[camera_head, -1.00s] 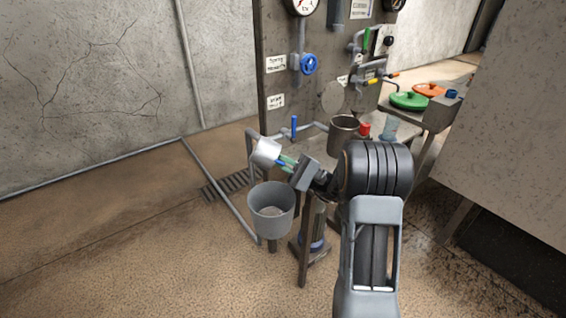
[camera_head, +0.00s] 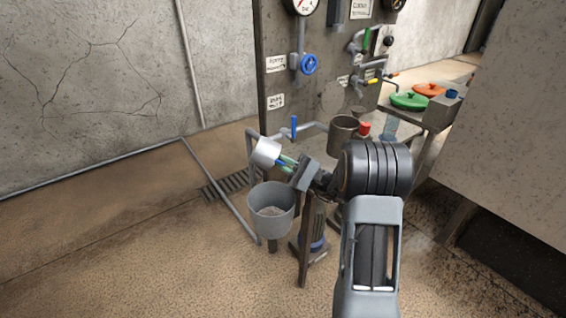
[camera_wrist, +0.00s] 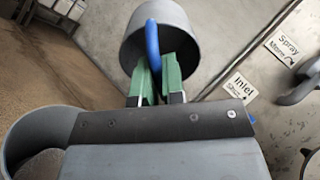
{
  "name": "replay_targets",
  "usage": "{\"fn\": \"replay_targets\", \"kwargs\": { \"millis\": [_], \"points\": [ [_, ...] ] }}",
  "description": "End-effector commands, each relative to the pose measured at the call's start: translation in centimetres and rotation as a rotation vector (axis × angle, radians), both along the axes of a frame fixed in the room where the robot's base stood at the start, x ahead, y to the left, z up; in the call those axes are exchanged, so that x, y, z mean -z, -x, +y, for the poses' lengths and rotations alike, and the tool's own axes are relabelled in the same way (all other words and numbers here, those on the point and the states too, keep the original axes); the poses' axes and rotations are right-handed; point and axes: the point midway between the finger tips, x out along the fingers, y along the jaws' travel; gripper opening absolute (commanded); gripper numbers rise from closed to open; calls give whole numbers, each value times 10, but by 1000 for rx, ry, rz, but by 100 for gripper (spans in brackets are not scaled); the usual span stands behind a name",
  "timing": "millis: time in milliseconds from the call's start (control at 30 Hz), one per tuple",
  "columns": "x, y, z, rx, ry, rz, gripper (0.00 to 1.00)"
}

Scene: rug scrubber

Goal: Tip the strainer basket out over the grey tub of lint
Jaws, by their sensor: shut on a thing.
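My gripper (camera_head: 285,163) has green fingers, which also show in the wrist view (camera_wrist: 157,80). It is shut on the blue handle (camera_wrist: 152,45) of the strainer basket (camera_head: 267,152). The basket is a pale grey cup, held tilted in the air above the grey tub (camera_head: 271,225). In the wrist view the basket (camera_wrist: 160,20) fills the top middle, its mouth seeming to face my gripper. The tub stands below it with pale lint (camera_head: 271,211) inside. Part of the tub's rim (camera_wrist: 28,130) seems to show at the lower left of the wrist view. I cannot see whether the basket holds anything.
A metal pot (camera_head: 343,131) stands right of the basket, near a red knob (camera_head: 365,128). The panel (camera_head: 315,90) with a blue valve wheel (camera_head: 309,64) rises behind. Pipes (camera_head: 222,187) run along the floor. The floor at left is clear.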

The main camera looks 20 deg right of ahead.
Motion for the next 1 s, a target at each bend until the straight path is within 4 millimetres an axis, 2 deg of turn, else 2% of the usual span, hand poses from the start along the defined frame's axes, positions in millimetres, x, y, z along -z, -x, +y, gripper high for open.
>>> {"fn": "replay_targets", "kwargs": {
  "millis": [167,300,600,800,1000],
  "points": [
    [-12,0,0,2,67,32,0],
    [-27,0,0,2,250,123,0],
    [-44,0,2,0,627,314,0],
    [-49,0,3,0,829,419,0],
    [-47,0,3,0,926,471,0]
  ]
}}
